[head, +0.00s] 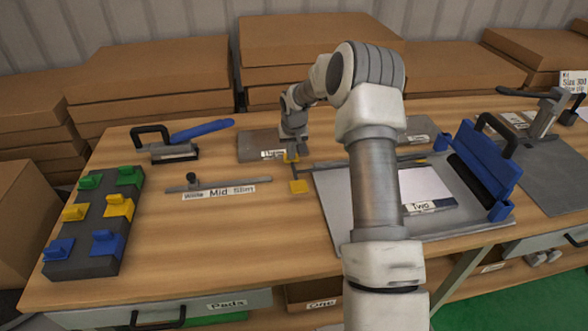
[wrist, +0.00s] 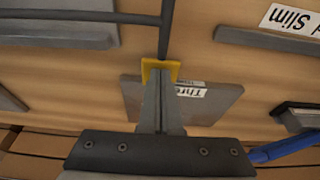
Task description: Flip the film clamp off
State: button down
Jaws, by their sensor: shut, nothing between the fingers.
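The film clamp seems to be the thin dark bar (head: 320,163) along the back of the grey plate (head: 329,195). Its left end has a short crosswise arm with a yellow tab (head: 299,187) at the front and another yellow piece (head: 291,157) at the back. My gripper (head: 292,149) is at the back yellow piece. In the wrist view my gripper (wrist: 161,75) is shut and empty, with its fingertips at a yellow tab (wrist: 160,65) on the dark rod (wrist: 166,32). I cannot tell whether they touch. My arm hides part of the bar and plate.
A blue-framed roller tool (head: 485,165) stands on the plate's right side. A labelled grey block (head: 257,146) lies behind my gripper. A Mid Slim bar (head: 217,185) and a rack of coloured pads (head: 95,222) lie to the left.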

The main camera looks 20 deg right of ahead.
jog(key=shift+f, duration=0.3)
jog(key=shift+r, duration=0.15)
jog(key=shift+r+p, duration=1.75)
jog(key=shift+r, duration=1.65)
jog(key=shift+r, duration=0.1)
jog(key=s+a+r+n+t, duration=0.1)
jog(key=s+a+r, duration=0.3)
jog(key=s+r, duration=0.5)
jog(key=s+a+r, duration=0.4)
jog(key=s+r, duration=0.3)
jog(key=r, duration=0.4)
jog(key=s+a+r, duration=0.1)
jog(key=s+a, duration=0.1)
jog(key=s, duration=1)
jog(key=s+a+r+n+t, duration=0.1)
jog(key=s+a+r, duration=0.1)
jog(key=s, duration=1)
jog(key=shift+s+a+y, duration=0.35)
jog(key=shift+a+y, duration=0.05)
jog(key=shift+a, duration=0.25)
